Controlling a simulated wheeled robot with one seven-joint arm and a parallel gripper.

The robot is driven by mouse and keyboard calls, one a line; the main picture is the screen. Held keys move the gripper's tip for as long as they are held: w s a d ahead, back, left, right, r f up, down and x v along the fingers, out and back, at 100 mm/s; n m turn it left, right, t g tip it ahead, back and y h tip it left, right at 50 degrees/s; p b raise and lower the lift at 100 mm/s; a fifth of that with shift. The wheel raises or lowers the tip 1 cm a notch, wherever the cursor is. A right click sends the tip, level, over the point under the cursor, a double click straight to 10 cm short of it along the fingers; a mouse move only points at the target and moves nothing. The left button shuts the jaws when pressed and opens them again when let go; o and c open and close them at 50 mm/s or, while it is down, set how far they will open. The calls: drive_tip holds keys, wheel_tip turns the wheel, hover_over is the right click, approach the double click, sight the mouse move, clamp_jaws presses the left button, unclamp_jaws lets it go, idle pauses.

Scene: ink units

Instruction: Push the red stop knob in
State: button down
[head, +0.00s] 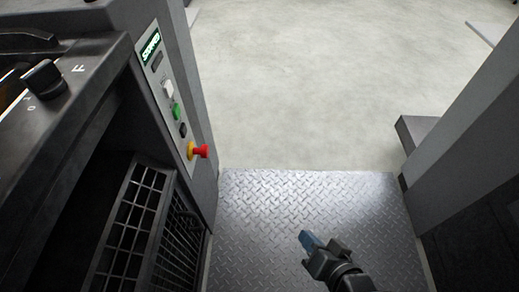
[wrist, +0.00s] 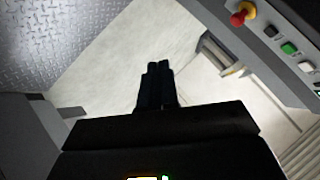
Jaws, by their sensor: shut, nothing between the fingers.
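The red stop knob (head: 202,151) sticks out from a yellow base at the lower end of the control panel (head: 168,90), on the side of the grey machine at the left. It also shows in the wrist view (wrist: 238,18) at the upper right. My gripper (head: 306,238) is in the lower middle of the head view, over the metal step plate, to the right of the knob and clear of it. In the wrist view its two fingers (wrist: 158,70) are together with nothing between them.
The panel also carries a green button (head: 176,111), a white button (head: 168,88), a dark button (head: 183,130) and a lit green display (head: 150,46). A diamond-plate step (head: 270,215) lies between the machine and a grey housing (head: 465,130) at the right. The space between is open.

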drive_tip(key=w+a+f+g+y+b, duration=0.1)
drive_tip(key=w+a+f+b, duration=0.1)
drive_tip(key=w, duration=0.3)
drive_tip(key=w+a+f+g+y+b, duration=0.1)
drive_tip(key=w+a+f+b, duration=0.15)
drive_tip(key=w, duration=0.25)
drive_tip(key=w+a+r+n+g+y+b, duration=0.1)
drive_tip(key=w+a+r+g+b, duration=0.2)
drive_tip(key=w, duration=0.5)
drive_tip(key=w+a+r+n+g+y+b, duration=0.2)
drive_tip(key=w+r+b, duration=0.4)
drive_tip(key=w, duration=0.3)
drive_tip(key=shift+w+a+r+g, duration=0.15)
drive_tip(key=shift+a+r+g, duration=0.55)
drive_tip(key=shift+g, duration=0.6)
drive_tip(key=shift+a+f, duration=0.1)
drive_tip(key=shift+f, duration=0.05)
drive_tip(key=b, duration=0.6)
approach(203, 151)
wheel_tip(203, 151, down, 7)
drive_tip(key=w+a, duration=0.1)
drive_tip(key=a, duration=0.2)
drive_tip(key=shift+w, duration=0.25)
